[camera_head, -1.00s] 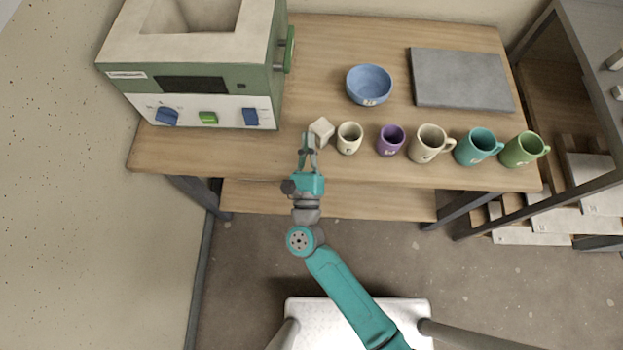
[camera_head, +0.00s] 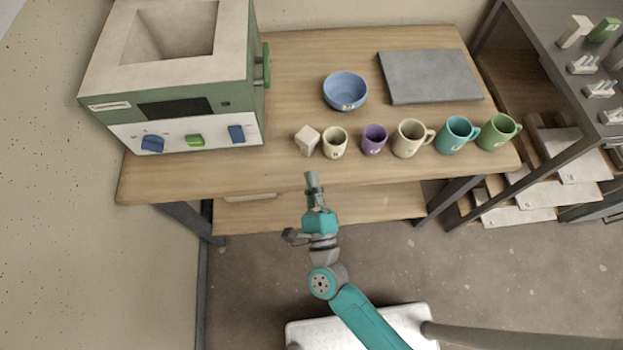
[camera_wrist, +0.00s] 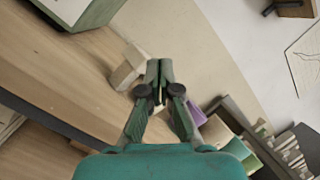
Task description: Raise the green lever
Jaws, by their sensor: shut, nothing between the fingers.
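The glaze machine (camera_head: 178,85) stands at the left end of the table, a green and cream box with an open hopper on top. A green lever (camera_head: 266,65) is upright on its right side wall. A smaller green switch (camera_head: 195,140) sits on its front panel between two blue ones. My gripper (camera_head: 312,178) is shut and empty at the table's front edge, to the right of and well in front of the machine, touching neither green part. In the wrist view, my gripper (camera_wrist: 160,66) has its fingers together, and only a corner of the machine (camera_wrist: 85,12) shows; the lever is out of view.
On the table, a cream block (camera_head: 307,141) stands beside a row of several mugs, including a purple cup (camera_head: 374,139). A blue bowl (camera_head: 345,91) and grey slab (camera_head: 430,77) lie behind. A shelf rack (camera_head: 560,90) is at right. Wood is bare between machine and bowl.

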